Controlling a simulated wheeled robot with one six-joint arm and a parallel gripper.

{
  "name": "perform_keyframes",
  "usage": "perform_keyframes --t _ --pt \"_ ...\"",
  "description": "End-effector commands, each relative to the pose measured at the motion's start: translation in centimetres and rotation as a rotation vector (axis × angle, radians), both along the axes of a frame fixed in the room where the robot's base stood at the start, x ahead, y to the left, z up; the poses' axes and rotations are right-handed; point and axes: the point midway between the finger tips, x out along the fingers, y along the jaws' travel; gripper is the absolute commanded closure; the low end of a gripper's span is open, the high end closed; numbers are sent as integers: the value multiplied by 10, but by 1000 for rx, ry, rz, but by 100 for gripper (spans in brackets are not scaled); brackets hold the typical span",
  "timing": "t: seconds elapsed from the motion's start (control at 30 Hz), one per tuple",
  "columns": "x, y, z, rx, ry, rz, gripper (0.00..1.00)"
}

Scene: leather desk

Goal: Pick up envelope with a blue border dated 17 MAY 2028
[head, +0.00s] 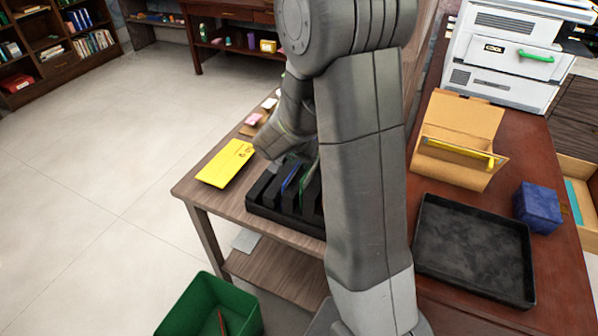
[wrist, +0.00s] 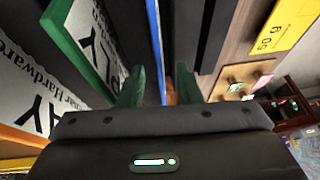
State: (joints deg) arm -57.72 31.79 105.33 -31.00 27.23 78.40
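A black slotted rack (head: 262,187) on the wooden side table holds several upright envelopes. The blue-bordered envelope (head: 290,177) stands in it, beside a green-bordered envelope (head: 307,182). In the wrist view, the blue border (wrist: 155,40) shows edge-on as a thin strip, running down between my fingers. No date on the blue-bordered envelope is readable. My gripper (wrist: 172,88) is open, its fingers apart on either side of the blue edge. In the head view my wrist hides the fingers.
An orange-edged envelope (wrist: 22,137) is at the wrist view's lower left. On the red-brown desk are a black tray (head: 422,235), a brown folder (head: 455,120) and a blue box (head: 538,207). A green bin (head: 195,302) stands below.

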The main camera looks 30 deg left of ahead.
Motion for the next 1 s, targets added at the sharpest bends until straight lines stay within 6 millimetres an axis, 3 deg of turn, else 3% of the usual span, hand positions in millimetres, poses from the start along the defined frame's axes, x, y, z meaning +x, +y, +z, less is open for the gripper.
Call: perform_keyframes --t 0.27,0.43,0.47,1.0 --pt "1 1 -3 1 0 -1 69" --pt "1 1 -3 1 0 0 99" --pt "1 1 -3 1 0 0 100" --pt "1 5 3 3 -3 0 100"
